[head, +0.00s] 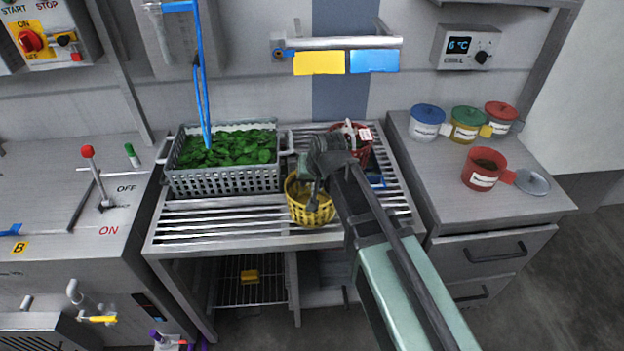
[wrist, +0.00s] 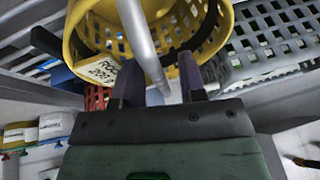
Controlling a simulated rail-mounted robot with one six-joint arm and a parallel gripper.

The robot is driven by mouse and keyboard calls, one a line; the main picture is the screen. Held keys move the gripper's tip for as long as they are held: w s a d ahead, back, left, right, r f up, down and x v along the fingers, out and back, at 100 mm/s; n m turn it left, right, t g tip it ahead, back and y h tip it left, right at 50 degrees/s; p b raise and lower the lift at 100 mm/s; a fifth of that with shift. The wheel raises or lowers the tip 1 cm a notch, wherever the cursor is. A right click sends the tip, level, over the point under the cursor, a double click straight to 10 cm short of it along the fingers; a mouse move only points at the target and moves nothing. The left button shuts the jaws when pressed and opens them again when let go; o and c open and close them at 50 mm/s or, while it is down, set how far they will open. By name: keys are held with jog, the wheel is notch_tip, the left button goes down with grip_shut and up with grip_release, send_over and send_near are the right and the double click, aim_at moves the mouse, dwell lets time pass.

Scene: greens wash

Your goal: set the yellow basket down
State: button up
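The yellow basket (head: 311,208) is a small round mesh basket at the front middle of the slatted rack (head: 215,232). It looks upright, and I cannot tell whether its base touches the slats. My gripper (head: 316,178) is at the basket's top, reaching in from the right. In the wrist view the basket (wrist: 85,35) fills the top, with a pale label on its side. A grey handle bar runs between the two dark fingers of my gripper (wrist: 160,85), which look closed on it. The inside of the basket is partly hidden by my gripper.
A grey crate (head: 222,181) of green leaves stands left of the basket on the rack. A red basket (head: 362,156) is behind my arm. The front-left slats are clear. Lidded jars (head: 428,122) and a red cup (head: 483,168) stand on the right counter.

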jog(key=shift+r, duration=0.1)
jog(key=shift+s+r+p, duration=0.1)
jog(key=shift+r+p, duration=0.3)
jog(key=shift+p, duration=0.1)
jog(key=p+v, duration=1)
jog(key=v, duration=0.1)
jog(key=s+d+g+h, duration=0.1)
jog(key=s+d+g, duration=0.1)
jog(key=s+d, duration=0.3)
jog(key=s+d+f+g+h, duration=0.1)
jog(key=s+d+g, duration=0.1)
jog(key=s+d, duration=0.4)
jog(key=d, duration=0.5)
jog(key=shift+f+m, duration=0.2)
jog(key=shift+m, duration=0.2)
